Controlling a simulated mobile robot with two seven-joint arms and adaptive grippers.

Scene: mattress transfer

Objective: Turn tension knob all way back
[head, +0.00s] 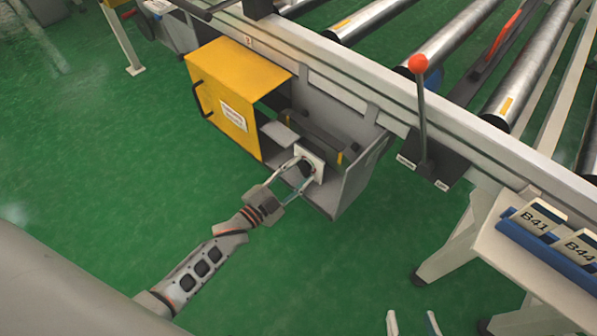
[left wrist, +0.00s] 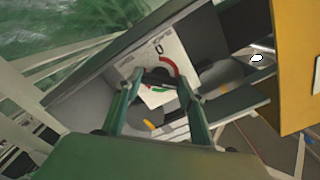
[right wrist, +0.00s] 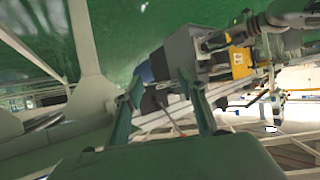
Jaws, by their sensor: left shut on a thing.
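The tension knob (head: 307,168) is a dark knob on a pale dial plate inside the grey open housing below the conveyor rail. In the left wrist view the knob (left wrist: 157,77) sits over a white dial plate (left wrist: 147,52) with a red arc and a green arc. My left gripper (head: 304,172) is shut on the knob, its fingers on either side of it. The fingers hide part of the knob, and I cannot read its exact setting. My right gripper (head: 412,319) is at the bottom of the head view, fingers apart and empty; it also shows in the right wrist view (right wrist: 160,88).
A yellow cover (head: 237,85) with a black handle stands open left of the housing. A red-ball lever (head: 418,64) rises from the rail to the right. A blue card holder (head: 535,228) sits on a pale shelf at right. Green floor is clear at left.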

